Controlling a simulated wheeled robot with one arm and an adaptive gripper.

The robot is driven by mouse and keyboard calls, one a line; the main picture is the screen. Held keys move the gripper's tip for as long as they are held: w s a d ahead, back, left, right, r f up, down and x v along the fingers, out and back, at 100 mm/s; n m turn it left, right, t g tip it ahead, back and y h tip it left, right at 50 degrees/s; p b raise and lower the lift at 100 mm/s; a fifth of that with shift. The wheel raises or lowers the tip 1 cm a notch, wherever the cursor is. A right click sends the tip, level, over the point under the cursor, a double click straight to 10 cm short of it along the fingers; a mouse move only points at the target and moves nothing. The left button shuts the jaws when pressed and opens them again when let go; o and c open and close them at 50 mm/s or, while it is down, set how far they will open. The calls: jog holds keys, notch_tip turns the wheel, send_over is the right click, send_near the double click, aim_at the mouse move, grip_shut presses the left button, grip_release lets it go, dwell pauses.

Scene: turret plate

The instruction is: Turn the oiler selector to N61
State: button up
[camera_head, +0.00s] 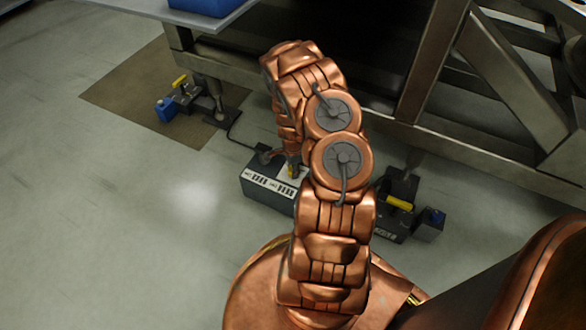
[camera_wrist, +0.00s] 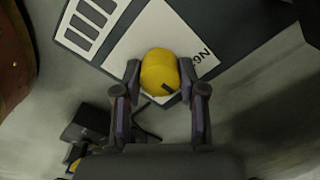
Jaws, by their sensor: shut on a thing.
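The oiler selector is a yellow knob (camera_wrist: 160,74) with a dark mark on its lower side, seen in the wrist view on a white label plate (camera_wrist: 135,45). My gripper (camera_wrist: 162,80) has one finger on each side of the knob and is shut on it. Part of a label, reading like "N6" and turned, shows just right of the knob; the rest is hidden. In the head view the selector box (camera_head: 268,187) is a dark grey unit with white labels on the floor. My arm covers its right part, and a bit of the yellow knob (camera_head: 291,171) shows.
A dark unit with a yellow part (camera_head: 399,203) stands right of my arm. Another with a blue block (camera_head: 166,110) stands at the left on a brown mat (camera_head: 125,95). A metal frame (camera_head: 425,70) rises behind. A cable runs to the selector box. The floor at left is clear.

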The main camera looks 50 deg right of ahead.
jog(key=shift+n, duration=0.3)
jog(key=n+p, duration=0.1)
jog(key=n, duration=0.1)
jog(key=shift+a+r+n+p, duration=0.1)
jog(key=shift+n+p, duration=0.2)
jog(key=shift+n, duration=0.1)
jog(key=n+p, duration=0.2)
jog(key=n, duration=0.1)
jog(key=shift+n, duration=0.3)
jog(key=n+p, duration=0.2)
jog(key=n, duration=0.2)
jog(key=shift+s+n, duration=0.1)
jog(key=shift+n, duration=0.3)
jog(key=shift+p, duration=0.3)
jog(key=o, duration=1.1)
jog(key=shift+o, duration=0.2)
